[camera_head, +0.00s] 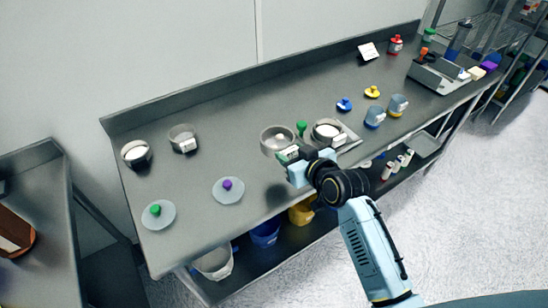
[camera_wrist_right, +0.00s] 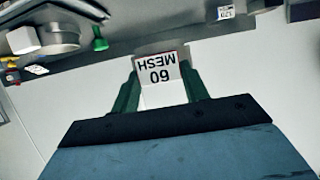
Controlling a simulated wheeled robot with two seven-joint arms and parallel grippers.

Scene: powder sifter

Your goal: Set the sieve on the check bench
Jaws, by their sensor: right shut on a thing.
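My right gripper (camera_head: 290,160) is shut on a grey round sieve (camera_head: 277,138) at its label, over the front part of the long steel bench (camera_head: 205,230). In the right wrist view, the label reads "60 MESH" (camera_wrist_right: 160,70) and sits between the green fingers (camera_wrist_right: 160,92); little of the sieve's rim shows behind it. I cannot tell whether the sieve touches the bench. A second labelled round sieve (camera_head: 183,138) stands further left. A separate dark bench (camera_head: 45,190) is at the far left; no sign shows which is the check bench. My left gripper is out of view.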

